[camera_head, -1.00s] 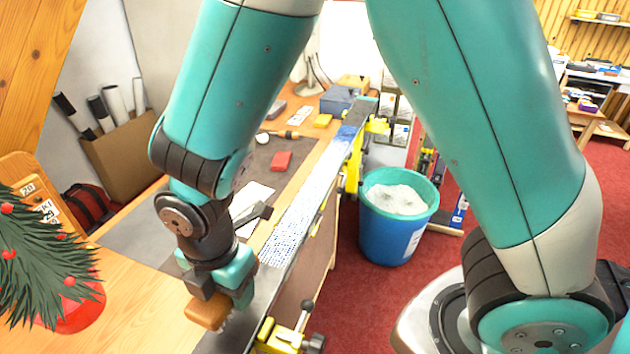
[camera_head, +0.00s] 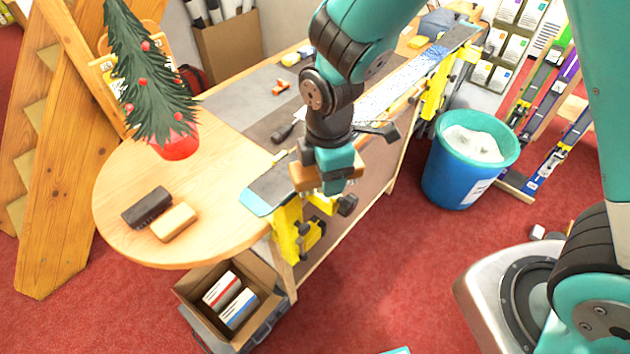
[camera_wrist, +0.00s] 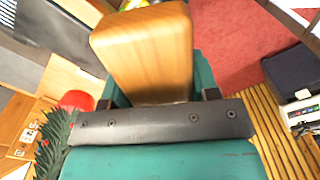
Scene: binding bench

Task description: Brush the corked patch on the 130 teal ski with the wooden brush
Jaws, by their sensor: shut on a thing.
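The ski (camera_head: 266,191) lies along the bench's right edge, with a teal near end, a dark bare stretch and a blue far part. A pale, speckled patch (camera_head: 388,92) covers its middle. No number is readable on it. My gripper (camera_head: 330,172) is shut on the wooden brush (camera_head: 312,180), a light brown block, near the ski's near end. Whether the brush touches the ski cannot be told. In the wrist view the brush (camera_wrist: 145,50) fills the upper middle between the jaws; its bristles are hidden.
Yellow vises (camera_head: 290,232) hold the ski. A dark block (camera_head: 147,207) and a tan block (camera_head: 173,222) lie on the bench's rounded end (camera_head: 120,180). A small tree (camera_head: 150,80) stands behind.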

